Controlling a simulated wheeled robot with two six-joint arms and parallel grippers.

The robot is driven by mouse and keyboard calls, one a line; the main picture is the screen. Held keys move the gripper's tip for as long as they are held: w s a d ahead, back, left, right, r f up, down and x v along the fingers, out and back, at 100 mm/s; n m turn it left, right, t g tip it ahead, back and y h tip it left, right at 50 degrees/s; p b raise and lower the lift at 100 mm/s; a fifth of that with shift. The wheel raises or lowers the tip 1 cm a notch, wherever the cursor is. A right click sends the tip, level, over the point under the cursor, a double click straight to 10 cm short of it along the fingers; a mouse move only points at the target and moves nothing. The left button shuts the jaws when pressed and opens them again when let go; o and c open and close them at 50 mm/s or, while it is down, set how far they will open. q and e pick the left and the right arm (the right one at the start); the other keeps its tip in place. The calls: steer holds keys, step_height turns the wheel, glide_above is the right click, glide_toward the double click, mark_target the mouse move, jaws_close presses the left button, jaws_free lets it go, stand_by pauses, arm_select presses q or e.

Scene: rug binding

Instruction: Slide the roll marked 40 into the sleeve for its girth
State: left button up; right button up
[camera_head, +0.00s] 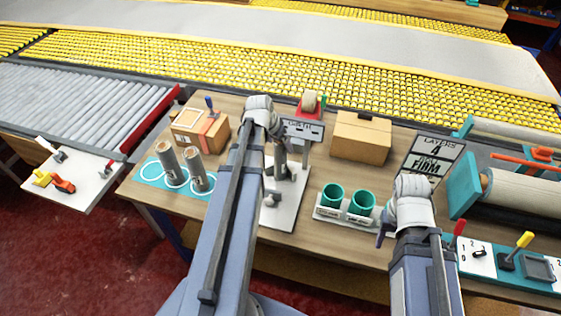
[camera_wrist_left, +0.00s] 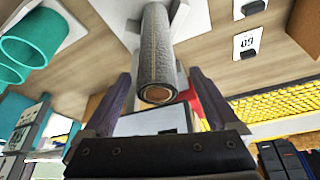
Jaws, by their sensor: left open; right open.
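My left gripper (camera_head: 279,166) is over the grey plate (camera_head: 277,212). In the left wrist view its two jaws (camera_wrist_left: 160,95) are spread apart. A grey roll (camera_wrist_left: 156,50) with a brown core stands between and beyond them, its end towards the camera; I see no gap closed on it. Two more grey rolls (camera_head: 168,160) (camera_head: 196,170) stand on the ringed teal mat (camera_head: 146,178). Two teal sleeves (camera_head: 332,193) (camera_head: 361,203) sit in a white labelled holder (camera_head: 328,214). My right gripper (camera_head: 384,236) hangs beside the holder's right end, mostly hidden by its wrist. No roll number is legible.
A GIRTH sign (camera_head: 301,130) stands behind the plate. A cardboard box (camera_head: 360,138), a FIRM sign (camera_head: 432,160) and a teal-framed roller (camera_head: 520,188) stand further right. A switch panel (camera_head: 508,265) lies at the front right. Bare wood shows between mat and plate.

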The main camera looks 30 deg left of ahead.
mark_target(280, 159)
arm_select(q)
steer(key=b+x, duration=0.3)
steer(key=x, duration=0.1)
steer(key=shift+d+f+b, duration=0.2)
steer(key=shift+f+b, duration=0.1)
steer(key=shift+b, duration=0.05)
arm_select(e)
step_height(280, 159, down, 4)
steer(key=shift+f, duration=0.1)
arm_select(q)
steer(key=shift+r, duration=0.1)
steer(key=shift+c, duration=0.5)
jaws_close()
steer(key=shift+r, duration=0.1)
